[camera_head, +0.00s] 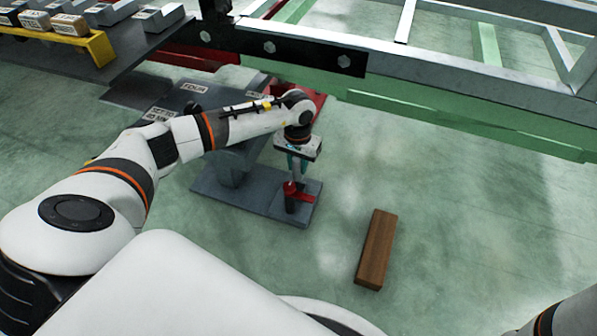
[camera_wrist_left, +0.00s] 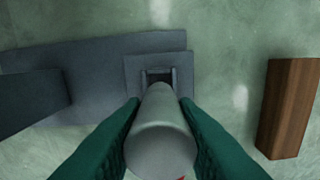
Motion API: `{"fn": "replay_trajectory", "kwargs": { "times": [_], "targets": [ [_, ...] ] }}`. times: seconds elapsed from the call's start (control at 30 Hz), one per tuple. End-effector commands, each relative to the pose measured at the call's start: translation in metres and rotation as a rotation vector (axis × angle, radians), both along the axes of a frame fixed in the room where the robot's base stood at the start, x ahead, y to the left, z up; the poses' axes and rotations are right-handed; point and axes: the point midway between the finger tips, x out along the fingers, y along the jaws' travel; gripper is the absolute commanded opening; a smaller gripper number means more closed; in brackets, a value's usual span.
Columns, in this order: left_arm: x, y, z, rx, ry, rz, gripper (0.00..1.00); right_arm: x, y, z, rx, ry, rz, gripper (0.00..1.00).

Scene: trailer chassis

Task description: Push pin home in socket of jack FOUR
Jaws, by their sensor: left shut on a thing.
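My left gripper (camera_head: 297,172) points down over the grey base plate (camera_head: 225,195) of the stand near the sign reading FOUR (camera_head: 193,87). In the left wrist view its green fingers (camera_wrist_left: 160,130) are shut on a grey cylindrical pin (camera_wrist_left: 160,135). A dark square socket (camera_wrist_left: 158,75) sits in a raised grey block just beyond the pin's far end. The pin overlaps the socket's near edge, so I cannot tell whether its tip is inside. In the head view, red parts (camera_head: 305,197) show below the fingers, beside a dark upright post. My right gripper is not in view.
A brown wooden block (camera_head: 376,248) lies on the green floor, right of the base plate. A pale green and grey chassis frame (camera_head: 450,107) runs across the back. A dark bench with a yellow-edged tray (camera_head: 85,50) stands at upper left. Floor to the right is clear.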

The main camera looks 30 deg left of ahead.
Motion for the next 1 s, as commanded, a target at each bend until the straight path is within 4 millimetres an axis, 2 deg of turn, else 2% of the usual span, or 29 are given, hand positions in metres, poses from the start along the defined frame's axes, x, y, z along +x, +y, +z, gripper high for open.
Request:
{"fn": "replay_trajectory", "kwargs": {
  "times": [0.03,0.1,0.3,0.5,0.9,0.93,1.0],
  "targets": [
    [0.000,0.000,-0.019,-0.001,0.001,0.000,0.00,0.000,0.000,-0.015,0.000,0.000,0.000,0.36],
    [0.000,0.000,-0.032,0.000,0.000,0.000,0.00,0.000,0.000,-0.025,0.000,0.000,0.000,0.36],
    [0.000,0.000,-0.050,-0.001,-0.001,0.000,0.00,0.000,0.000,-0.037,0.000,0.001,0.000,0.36],
    [0.000,0.000,-0.078,-0.001,-0.001,0.001,0.00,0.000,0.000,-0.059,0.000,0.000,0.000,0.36],
    [0.001,0.000,-0.081,0.000,-0.002,0.000,0.00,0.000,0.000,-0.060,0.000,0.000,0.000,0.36],
    [0.000,0.000,-0.080,0.001,-0.001,0.000,0.32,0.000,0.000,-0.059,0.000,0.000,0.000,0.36],
    [0.000,0.000,-0.080,0.001,-0.001,0.000,0.43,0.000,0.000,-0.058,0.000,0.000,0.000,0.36]
  ]
}}
